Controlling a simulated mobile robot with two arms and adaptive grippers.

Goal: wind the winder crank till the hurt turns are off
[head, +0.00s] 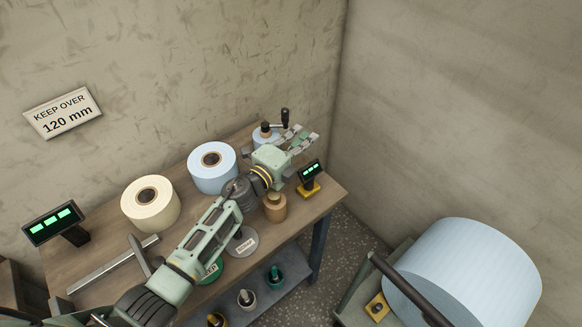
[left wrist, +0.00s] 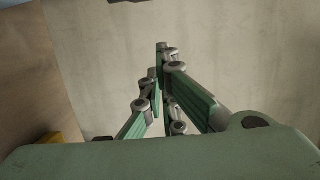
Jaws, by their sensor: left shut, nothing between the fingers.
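The winder with a pale blue roll (head: 263,140) stands at the far right corner of the table. Its crank (head: 285,116) has a dark upright handle. My left gripper (head: 307,135) is just right of and in front of the crank, empty, with its fingers shut. It looks apart from the handle, though the gap is hard to judge. In the left wrist view the fingers (left wrist: 163,50) come together against the plain wall, with nothing between them. The hurt turns cannot be made out, as my gripper hides part of the winder. My right gripper is out of view.
On the table (head: 115,247) stand a cream roll (head: 150,207), a blue roll (head: 213,171), a brown spool (head: 275,208) and two green-lit displays (head: 54,223) (head: 311,173). A wall sign (head: 62,112) reads "KEEP OVER 120 mm". A large blue roll (head: 465,275) is at lower right.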

